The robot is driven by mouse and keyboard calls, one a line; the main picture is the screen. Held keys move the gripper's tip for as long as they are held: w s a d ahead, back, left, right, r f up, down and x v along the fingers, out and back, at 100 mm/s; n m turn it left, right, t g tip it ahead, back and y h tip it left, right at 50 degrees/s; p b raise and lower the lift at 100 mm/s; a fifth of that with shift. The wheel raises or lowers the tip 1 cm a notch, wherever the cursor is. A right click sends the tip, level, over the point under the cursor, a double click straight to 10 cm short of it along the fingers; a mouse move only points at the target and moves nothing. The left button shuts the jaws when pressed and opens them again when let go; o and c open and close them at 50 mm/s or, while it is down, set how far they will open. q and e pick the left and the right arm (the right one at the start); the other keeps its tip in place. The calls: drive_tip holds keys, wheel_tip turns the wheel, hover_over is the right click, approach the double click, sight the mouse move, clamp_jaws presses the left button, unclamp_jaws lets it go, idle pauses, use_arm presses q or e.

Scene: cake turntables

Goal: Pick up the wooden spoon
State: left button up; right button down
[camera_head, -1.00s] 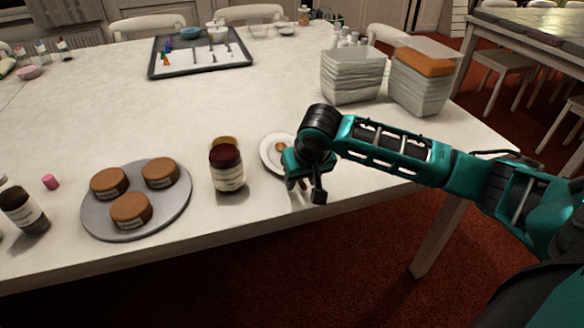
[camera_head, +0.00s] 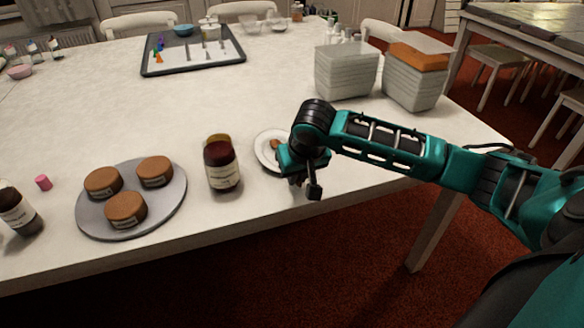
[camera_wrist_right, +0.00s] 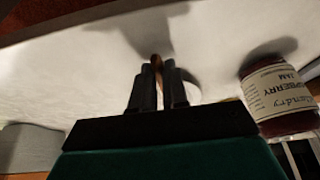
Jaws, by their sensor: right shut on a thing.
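The wooden spoon (camera_head: 274,144) shows only as a small brown end over the white plate in the head view; my right gripper hides the rest. In the right wrist view the spoon (camera_wrist_right: 156,62) is a thin brown piece between the fingertips. My right gripper (camera_head: 304,186) is at the plate's right side, near the table's front edge. In the wrist view its fingers (camera_wrist_right: 158,80) are closed around the spoon. I cannot tell whether the spoon still touches the plate. My left gripper is not in view.
The white plate (camera_head: 262,152) is partly hidden by my gripper. A raspberry jam jar (camera_head: 223,168) stands left of it. A grey turntable (camera_head: 160,205) holds three brown cakes. Stacked containers (camera_head: 345,75) stand behind my right arm. The table's middle is clear.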

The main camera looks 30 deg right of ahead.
use_arm(q)
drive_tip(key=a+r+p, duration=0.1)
drive_tip(key=p, duration=0.1)
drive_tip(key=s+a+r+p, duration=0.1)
drive_tip(key=p, duration=0.2)
use_arm(e)
wheel_tip(320, 180, up, 20)
